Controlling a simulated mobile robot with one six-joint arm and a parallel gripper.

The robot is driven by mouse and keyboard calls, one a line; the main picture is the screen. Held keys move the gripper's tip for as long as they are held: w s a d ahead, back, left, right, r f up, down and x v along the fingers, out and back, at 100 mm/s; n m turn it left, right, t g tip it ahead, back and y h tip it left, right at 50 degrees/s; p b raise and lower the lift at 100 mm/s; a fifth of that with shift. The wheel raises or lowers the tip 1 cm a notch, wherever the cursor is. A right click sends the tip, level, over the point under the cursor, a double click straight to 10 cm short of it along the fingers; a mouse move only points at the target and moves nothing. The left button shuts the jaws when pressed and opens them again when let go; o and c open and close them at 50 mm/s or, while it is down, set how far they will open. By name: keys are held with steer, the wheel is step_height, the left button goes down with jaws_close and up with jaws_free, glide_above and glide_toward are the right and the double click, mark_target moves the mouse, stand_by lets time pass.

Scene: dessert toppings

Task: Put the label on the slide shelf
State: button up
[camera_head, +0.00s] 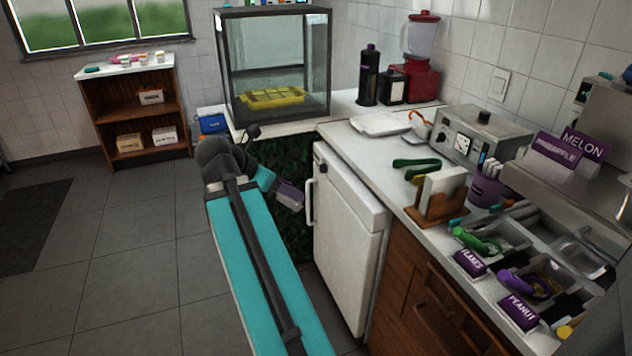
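My gripper (276,186) is at the end of my teal arm, in front of the dark green panel left of the white fridge. A small greyish-purple piece (290,194) shows at its tip. It resembles a label, but its face and the fingers' grip are too small to read. Purple labels marked MELON (582,146) and PINEAPPLE (556,152) stand on a metal shelf (535,180) at the right. Labels reading FLAKES (469,263) and PEANUT (518,312) are on the front of the topping bins. I cannot tell which surface is the slide shelf.
The white fridge (345,235) and counter (385,170) are right of my gripper. A glass case (275,60) with a yellow tray (272,97) stands behind it. A wooden shelf unit (137,110) with boxes is at the far left.

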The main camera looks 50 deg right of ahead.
steer(key=w+a+f+n+t, duration=0.2)
steer(key=w+a+f, duration=0.1)
steer(key=w+a, duration=0.5)
steer(key=w+a+f+n+t, duration=0.2)
steer(key=w+a+f+n, duration=0.1)
steer(key=w+a, duration=0.55)
steer(key=w+a+f+n+t+y, duration=0.1)
steer(key=w+a+f+n, duration=0.1)
steer(key=a, duration=1)
steer(key=w+a+f+n+t+y, duration=0.1)
steer(key=a+f, duration=0.3)
steer(key=a, duration=0.7)
steer(key=shift+w+a+f+n+t, duration=0.25)
steer(key=shift+w+a+n+t, duration=0.2)
steer(key=shift+w+n, duration=0.25)
steer(key=shift+d, duration=0.2)
